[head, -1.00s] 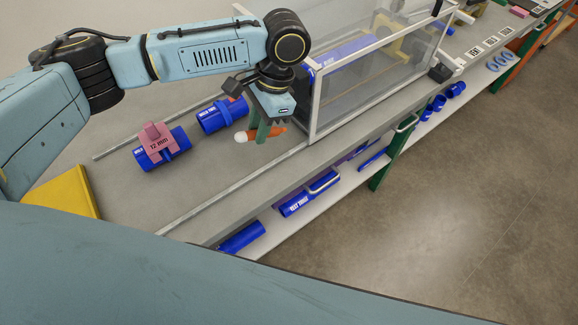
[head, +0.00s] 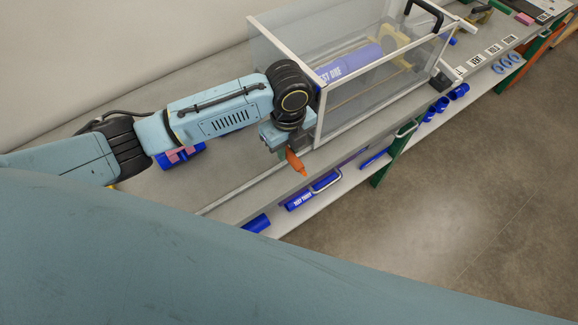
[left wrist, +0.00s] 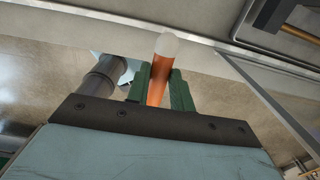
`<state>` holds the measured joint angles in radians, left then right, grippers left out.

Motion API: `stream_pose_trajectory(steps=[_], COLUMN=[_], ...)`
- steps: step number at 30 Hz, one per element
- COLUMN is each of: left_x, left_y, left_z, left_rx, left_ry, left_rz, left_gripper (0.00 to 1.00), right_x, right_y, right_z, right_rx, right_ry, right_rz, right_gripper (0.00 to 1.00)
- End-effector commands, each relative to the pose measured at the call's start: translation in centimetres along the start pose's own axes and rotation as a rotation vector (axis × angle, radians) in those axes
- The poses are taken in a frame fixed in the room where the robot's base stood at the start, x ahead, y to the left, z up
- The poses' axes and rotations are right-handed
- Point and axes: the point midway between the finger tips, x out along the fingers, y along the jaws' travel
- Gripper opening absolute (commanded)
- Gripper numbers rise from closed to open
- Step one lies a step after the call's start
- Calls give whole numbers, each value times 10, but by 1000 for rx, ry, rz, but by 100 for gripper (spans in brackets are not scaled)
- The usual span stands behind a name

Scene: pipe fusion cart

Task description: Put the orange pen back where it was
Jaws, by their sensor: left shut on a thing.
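My left gripper (head: 283,152) is shut on the orange pen (head: 297,164), just in front of the near corner of the clear-walled case. In the head view the pen's orange end points down and toward the front edge of the bench. In the left wrist view the pen (left wrist: 157,88) stands between the green fingers of the gripper (left wrist: 160,92), with its whitish end outward. My right gripper is not in view.
The clear case (head: 318,115) holds a blue pipe (head: 350,65). The lower shelf carries a blue pipe (head: 300,201) and others. Marked cards (head: 475,57) lie farther right.

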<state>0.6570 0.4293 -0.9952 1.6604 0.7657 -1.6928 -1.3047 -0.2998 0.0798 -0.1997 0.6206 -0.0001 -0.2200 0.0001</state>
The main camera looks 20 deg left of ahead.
Motion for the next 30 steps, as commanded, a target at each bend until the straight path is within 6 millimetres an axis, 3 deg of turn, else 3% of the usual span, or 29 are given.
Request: stream_pose_trajectory(steps=[3,15,30], left_x=[22,68,77], left_y=[0,0,0], left_z=[0,0,0], left_rx=[-2,-3,-2], left_ry=[1,-1,-1], left_rz=[2,1,0], left_gripper=[1,1,1], right_x=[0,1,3], right_y=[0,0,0], right_z=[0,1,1], right_rx=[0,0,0], right_ry=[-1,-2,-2], right_rz=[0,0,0], right_gripper=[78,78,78])
